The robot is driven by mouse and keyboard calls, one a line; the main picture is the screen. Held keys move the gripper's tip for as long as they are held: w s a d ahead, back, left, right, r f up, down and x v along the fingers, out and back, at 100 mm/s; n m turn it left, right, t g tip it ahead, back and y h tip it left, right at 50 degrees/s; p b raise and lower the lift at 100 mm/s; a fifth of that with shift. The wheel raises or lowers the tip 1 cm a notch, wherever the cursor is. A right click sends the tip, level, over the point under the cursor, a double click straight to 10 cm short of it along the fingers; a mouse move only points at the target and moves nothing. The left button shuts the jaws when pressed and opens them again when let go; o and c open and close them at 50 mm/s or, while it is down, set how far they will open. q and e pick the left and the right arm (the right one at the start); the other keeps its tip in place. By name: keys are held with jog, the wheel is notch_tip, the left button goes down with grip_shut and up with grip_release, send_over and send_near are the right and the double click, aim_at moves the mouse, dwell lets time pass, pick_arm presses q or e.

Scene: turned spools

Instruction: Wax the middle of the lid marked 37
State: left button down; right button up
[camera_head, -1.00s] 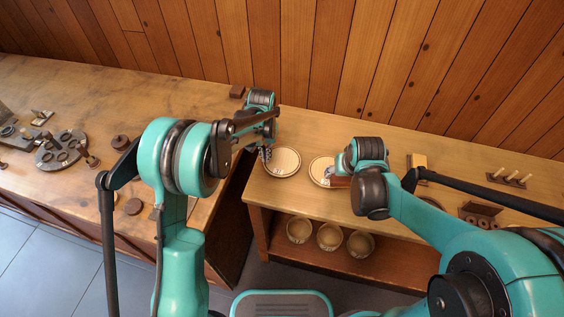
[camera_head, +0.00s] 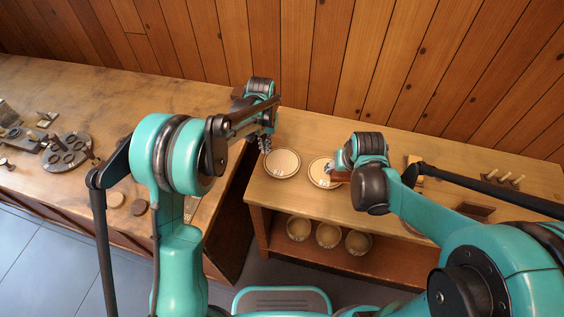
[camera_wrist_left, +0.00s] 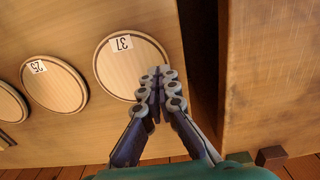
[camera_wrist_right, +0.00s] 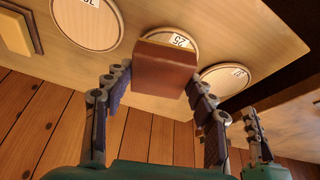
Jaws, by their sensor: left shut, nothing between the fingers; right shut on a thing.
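The lid marked 37 (camera_wrist_left: 132,68) is a round pale wooden disc with a white label near its rim. It also lies on the right bench in the head view (camera_head: 282,163). My left gripper (camera_wrist_left: 159,78) is shut and empty, its tips overlapping that lid's edge in the left wrist view; whether they touch it I cannot tell. In the head view it (camera_head: 266,146) is just left of the lid. My right gripper (camera_wrist_right: 160,82) is shut on a reddish-brown block (camera_wrist_right: 163,68), held over the lid marked 25 (camera_wrist_right: 187,48), hiding much of it.
Another lid (camera_wrist_right: 90,20) lies on the far side of lid 25. Bowls (camera_head: 328,235) stand on the shelf below. A gap separates the benches. The left bench holds a round holed rack (camera_head: 67,152) and small discs (camera_head: 139,207). Pegs (camera_head: 502,177) stand at the far right.

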pick_arm(q)
notch_tip(320, 180, up, 12)
dwell(0.6)
